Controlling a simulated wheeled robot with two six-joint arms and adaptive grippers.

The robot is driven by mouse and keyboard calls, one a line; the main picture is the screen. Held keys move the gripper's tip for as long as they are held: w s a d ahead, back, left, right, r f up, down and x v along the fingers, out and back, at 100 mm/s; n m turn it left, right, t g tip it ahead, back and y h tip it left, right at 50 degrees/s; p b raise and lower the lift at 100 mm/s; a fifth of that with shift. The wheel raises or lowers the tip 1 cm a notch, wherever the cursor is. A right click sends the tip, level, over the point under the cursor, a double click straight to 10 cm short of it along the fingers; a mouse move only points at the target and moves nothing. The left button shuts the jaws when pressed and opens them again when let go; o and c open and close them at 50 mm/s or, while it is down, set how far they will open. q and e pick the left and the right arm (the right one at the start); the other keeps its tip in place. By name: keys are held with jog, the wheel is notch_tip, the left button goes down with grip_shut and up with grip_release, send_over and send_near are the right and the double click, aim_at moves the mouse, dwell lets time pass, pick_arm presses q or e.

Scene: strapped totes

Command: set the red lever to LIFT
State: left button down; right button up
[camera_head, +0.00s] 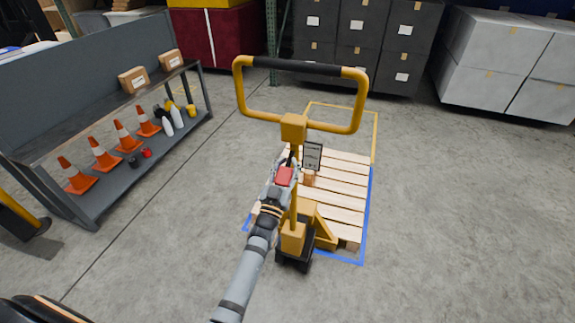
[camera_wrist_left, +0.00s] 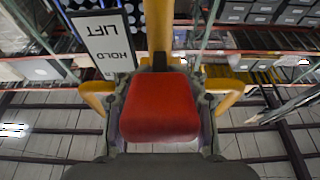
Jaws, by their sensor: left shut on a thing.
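The red lever (camera_head: 285,176) is on the yellow pallet jack, beside its upright post. In the left wrist view the red lever grip (camera_wrist_left: 158,107) fills the space between the fingers of my left gripper (camera_wrist_left: 160,90), which is shut on it. In the head view my left gripper (camera_head: 284,172) reaches the lever from below. A label plate (camera_head: 312,156) is fixed beside the post. In the left wrist view the plate (camera_wrist_left: 104,44) reads LIFT and HOLD, upside down; its rest is hidden. I cannot tell which mark the lever stands at. My right gripper is not in view.
The pallet jack's handle loop (camera_head: 302,68) rises above the lever. A wooden pallet (camera_head: 340,185) lies behind it inside blue floor lines. A shelf (camera_head: 108,175) with cones and bottles stands left. Dark cabinets (camera_head: 352,40) and white boxes (camera_head: 505,60) stand at the back. The floor on the right is clear.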

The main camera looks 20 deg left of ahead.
pick_arm(q)
jog(key=shift+s+f, duration=0.1)
jog(key=shift+f, duration=0.45)
jog(key=c, duration=0.9)
grip_release()
jog(key=shift+c, duration=0.2)
jog(key=shift+o, duration=1.2)
jog(key=shift+w, duration=0.2)
jog(key=shift+s+r, duration=0.1)
jog(key=shift+r, duration=0.1)
jog(key=v, duration=1.2)
jog(key=shift+r, duration=0.1)
